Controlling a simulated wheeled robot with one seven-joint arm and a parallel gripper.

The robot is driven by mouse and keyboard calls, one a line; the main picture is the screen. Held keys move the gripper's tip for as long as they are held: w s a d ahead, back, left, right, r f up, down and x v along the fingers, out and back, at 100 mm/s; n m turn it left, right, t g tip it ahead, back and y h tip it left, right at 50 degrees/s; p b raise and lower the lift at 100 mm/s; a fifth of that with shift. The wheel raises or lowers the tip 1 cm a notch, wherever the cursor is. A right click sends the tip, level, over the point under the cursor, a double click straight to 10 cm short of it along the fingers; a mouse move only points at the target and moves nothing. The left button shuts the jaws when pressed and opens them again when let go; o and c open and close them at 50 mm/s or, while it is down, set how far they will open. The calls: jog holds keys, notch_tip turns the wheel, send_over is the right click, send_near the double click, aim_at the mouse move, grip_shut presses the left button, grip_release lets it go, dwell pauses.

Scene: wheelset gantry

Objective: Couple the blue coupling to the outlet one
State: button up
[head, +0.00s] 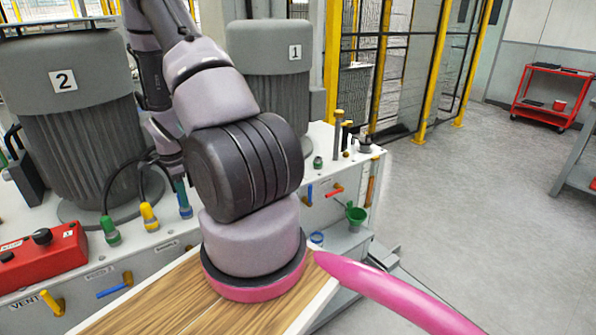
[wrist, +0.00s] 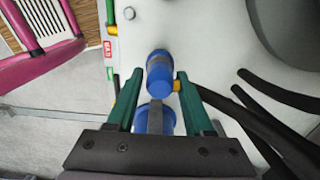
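A blue coupling (head: 183,204) is at the front edge of the white bench top in the head view, beside the foot of the motor marked 2. In the wrist view a blue cylindrical part (wrist: 160,75) lies between the green fingertips of my gripper (wrist: 160,88), with a visible gap on each side. A grey stem joins it in the picture to a second blue part (wrist: 143,121) closer to the palm. The fingers are apart. In the head view my arm largely hides the gripper. I cannot tell which fitting is the outlet one.
Yellow (head: 149,216) and green (head: 111,231) couplings stand left of the blue one, with black hoses. Motor 2 (head: 85,135) and motor 1 (head: 280,90) rise behind. A red control box (head: 45,255) is at left.

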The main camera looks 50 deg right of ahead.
grip_shut()
dwell(1.0)
jog(key=shift+r, duration=2.95)
